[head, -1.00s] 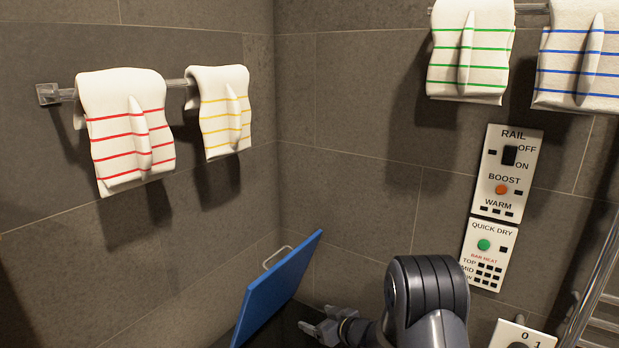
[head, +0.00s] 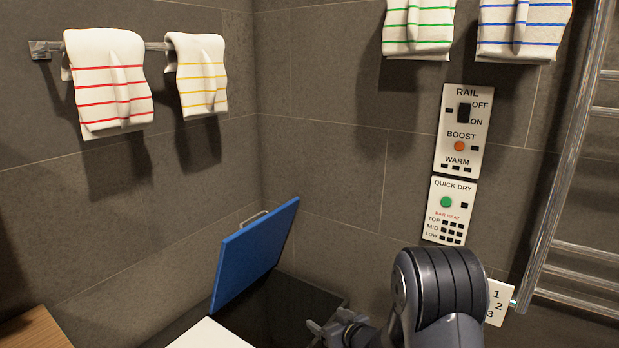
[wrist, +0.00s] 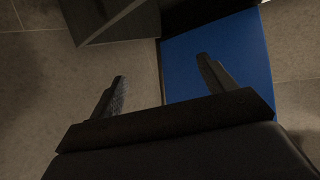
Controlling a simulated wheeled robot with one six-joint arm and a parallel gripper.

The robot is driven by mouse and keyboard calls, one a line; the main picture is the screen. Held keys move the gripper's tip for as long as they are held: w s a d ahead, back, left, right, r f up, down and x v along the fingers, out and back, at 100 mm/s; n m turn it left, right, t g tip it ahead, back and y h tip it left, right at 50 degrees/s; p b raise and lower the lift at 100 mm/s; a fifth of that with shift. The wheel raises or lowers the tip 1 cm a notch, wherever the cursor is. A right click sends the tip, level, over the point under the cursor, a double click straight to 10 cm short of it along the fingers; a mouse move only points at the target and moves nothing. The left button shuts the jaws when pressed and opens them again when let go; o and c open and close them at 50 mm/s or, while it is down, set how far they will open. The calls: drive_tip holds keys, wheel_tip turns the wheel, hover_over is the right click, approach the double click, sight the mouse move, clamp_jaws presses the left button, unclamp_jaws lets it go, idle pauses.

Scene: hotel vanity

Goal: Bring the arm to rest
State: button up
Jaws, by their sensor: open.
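My gripper (head: 335,328) is at the bottom of the head view, beside the dark open bin and to the right of its raised blue lid (head: 255,255). My arm hides part of the area behind it. In the wrist view the two fingers of my gripper (wrist: 162,85) stand apart with nothing between them. The blue lid also shows in the wrist view (wrist: 225,62), behind the right finger.
A red-striped towel (head: 108,85) and a yellow-striped towel (head: 197,75) hang on the left wall. Control panels (head: 463,130) and a metal towel rail (head: 560,170) are at right. A wooden surface (head: 25,335) shows at lower left.

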drive_tip(key=s+d+f+m+t+h+b, duration=0.1)
drive_tip(key=s+d+f+m+h+b, duration=0.1)
drive_tip(key=s+d+f+h+b, duration=0.1)
drive_tip(key=s+d+f+m+t+h+b, duration=0.1)
drive_tip(key=s+d+f+m+h+b, duration=0.2)
drive_tip(key=s+d+f+b, duration=0.2)
drive_tip(key=shift+s+d+f+b, duration=0.3)
drive_tip(key=shift+s+f+b, duration=1.15)
drive_tip(key=shift+f+b, duration=1.65)
drive_tip(key=shift+r+b, duration=0.4)
drive_tip(key=shift+r, duration=0.15)
